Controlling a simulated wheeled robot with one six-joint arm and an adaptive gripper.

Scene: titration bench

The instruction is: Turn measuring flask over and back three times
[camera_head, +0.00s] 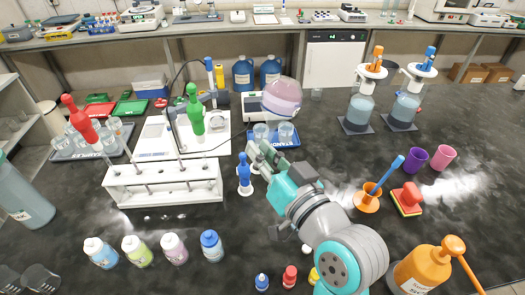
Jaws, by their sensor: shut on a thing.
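A rounded clear flask bulb (282,98) with pinkish-lilac contents is up in the air at the middle of the head view, just above my gripper. I take it to be the measuring flask. My gripper (262,156) is below it, shut on the flask's neck. The bulb is uppermost, so the flask looks turned over, tilted a little. The neck is thin and hard to make out at the jaws, and its stopper end cannot be told.
A blue tray (252,138) with small beakers lies behind my gripper. A blue pipette filler (244,172) stands close to its left. A white pipette rack (135,193) is further left. Two dispenser bottles (360,108) stand back right. An orange holder (366,201) and a stamp-like red block (408,197) are right.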

